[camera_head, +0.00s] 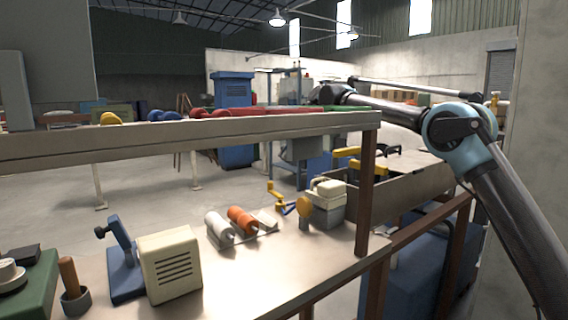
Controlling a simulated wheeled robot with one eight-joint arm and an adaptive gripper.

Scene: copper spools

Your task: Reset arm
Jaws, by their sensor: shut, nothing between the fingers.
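My arm (517,220) rises from the lower right corner to a light blue joint (455,135). From there it reaches left and away to a dark, blue-edged joint (335,93) above the far end of the shelf. I cannot make out the fingers of my gripper anywhere in this view. The workbench (285,262) stands below and to the left, and no part of my arm that I can see touches it.
A raised shelf (190,137) on a brown post (366,190) crosses above the bench. On the bench are a cream vented box (168,265), a white spool (218,228), an orange spool (241,219) and a grey meter (327,205). A wall (540,130) stands close at right.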

